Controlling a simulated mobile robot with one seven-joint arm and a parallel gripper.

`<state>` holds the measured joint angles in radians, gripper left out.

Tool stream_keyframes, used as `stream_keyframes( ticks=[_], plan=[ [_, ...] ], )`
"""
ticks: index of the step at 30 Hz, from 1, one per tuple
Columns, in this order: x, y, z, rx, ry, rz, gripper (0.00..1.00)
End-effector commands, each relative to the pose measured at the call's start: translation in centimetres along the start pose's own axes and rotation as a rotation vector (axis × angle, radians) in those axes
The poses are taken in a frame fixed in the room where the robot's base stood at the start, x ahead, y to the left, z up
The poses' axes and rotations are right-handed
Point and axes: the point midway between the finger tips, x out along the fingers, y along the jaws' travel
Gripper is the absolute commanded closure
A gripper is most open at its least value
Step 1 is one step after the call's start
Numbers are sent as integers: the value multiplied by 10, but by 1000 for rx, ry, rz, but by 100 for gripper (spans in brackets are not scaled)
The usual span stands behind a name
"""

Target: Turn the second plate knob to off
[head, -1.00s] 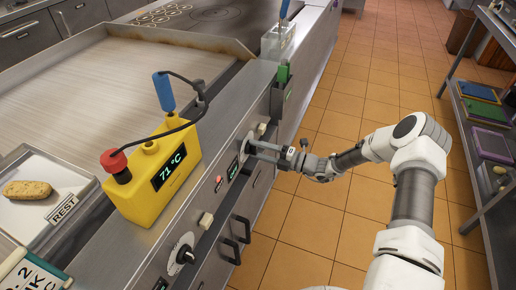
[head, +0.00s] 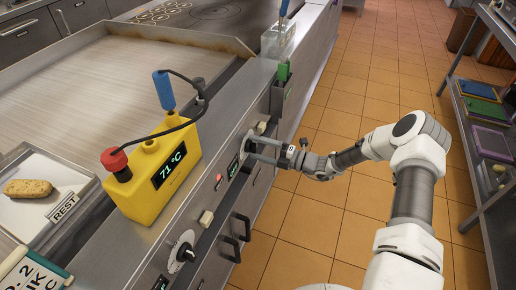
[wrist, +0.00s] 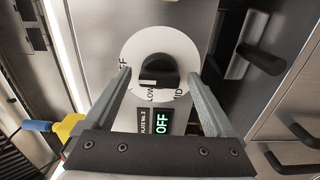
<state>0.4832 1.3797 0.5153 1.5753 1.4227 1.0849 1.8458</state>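The second plate knob (wrist: 158,70) is black with a pale bar, on a round white dial (wrist: 186,46) marked with OFF, LOW and MID. The label below it (wrist: 147,123) reads PLATE No. 2, and the green display (wrist: 163,121) beside the label reads OFF. My gripper (wrist: 158,78) is open, one finger on each side of the knob, with gaps visible between fingers and knob. In the head view my gripper (head: 253,147) reaches the front panel from the right, and its fingers largely hide the knob.
Another knob (head: 182,252) sits nearer on the same panel. A yellow thermometer box (head: 152,180) reading 71 °C stands on the counter edge. Drawer handles (head: 241,228) stick out below. A shelf rack (head: 489,115) is at right; the tiled floor between is clear.

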Motion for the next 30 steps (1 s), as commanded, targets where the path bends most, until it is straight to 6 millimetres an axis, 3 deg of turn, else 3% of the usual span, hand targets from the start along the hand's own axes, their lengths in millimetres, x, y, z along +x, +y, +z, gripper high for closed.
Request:
stream_keyframes(
  ticks=[8,24,30],
  plan=[
    [-11,0,1,-2,-2,-1,10],
    [-134,0,1,-2,-3,-2,10],
    [-164,0,0,0,-1,0,10]
  ],
)
